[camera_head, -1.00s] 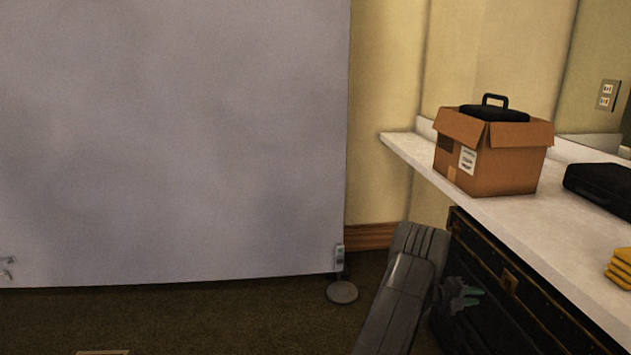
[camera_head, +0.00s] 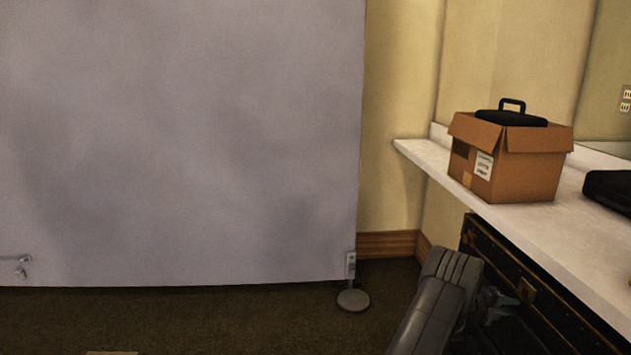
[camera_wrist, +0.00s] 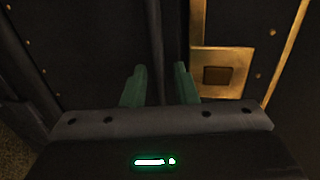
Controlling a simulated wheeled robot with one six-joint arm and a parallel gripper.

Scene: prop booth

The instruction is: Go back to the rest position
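My gripper (camera_wrist: 160,85) shows in the wrist view with its two green fingers apart and nothing between them. It faces a dark trunk (camera_wrist: 90,40) with brass trim below the counter. In the head view my arm reaches in at the bottom right, and my gripper (camera_head: 515,297) is partly hidden behind it, close to the trunk (camera_head: 545,300). Whether it touches the trunk cannot be told.
A cardboard box (camera_head: 520,175) with a black case (camera_head: 512,118) in it stands on the white counter (camera_head: 590,240). Another black case (camera_head: 612,190) lies to its right. A grey panel (camera_head: 180,140) on a round foot (camera_head: 353,300) stands at the left. Carpet (camera_head: 230,320) is open in front.

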